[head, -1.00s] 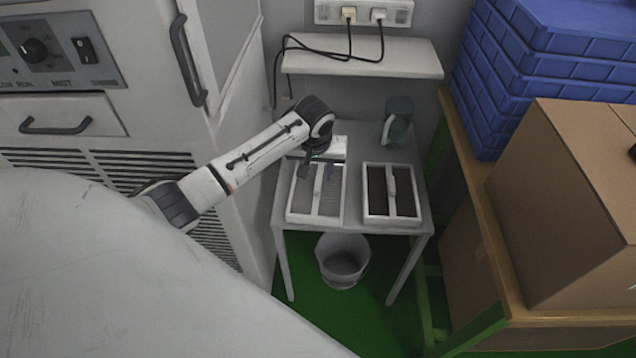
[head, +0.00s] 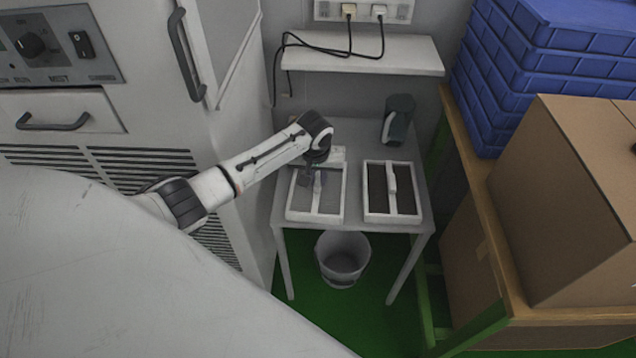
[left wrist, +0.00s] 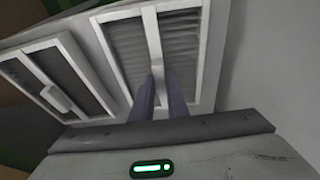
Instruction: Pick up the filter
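Two white-framed filters with grey mesh and a raised central bar lie side by side on a small grey table (head: 352,130). The left filter (head: 333,207) is under my left gripper (head: 312,179); the right filter (head: 407,205) is untouched. In the left wrist view, the fingers of my left gripper (left wrist: 162,88) are apart and point at the central bar of one filter (left wrist: 137,60), with the bar showing between the tips. Contact cannot be told. The other filter (left wrist: 70,85) shows at the left there. My right gripper is not in view.
A dark jug (head: 397,121) stands at the table's back. A bucket (head: 342,260) is below the table. A large machine (head: 110,120) is at the left. Cardboard boxes (head: 560,200) and blue crates (head: 545,70) crowd the right. A shelf (head: 362,54) with cables hangs above.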

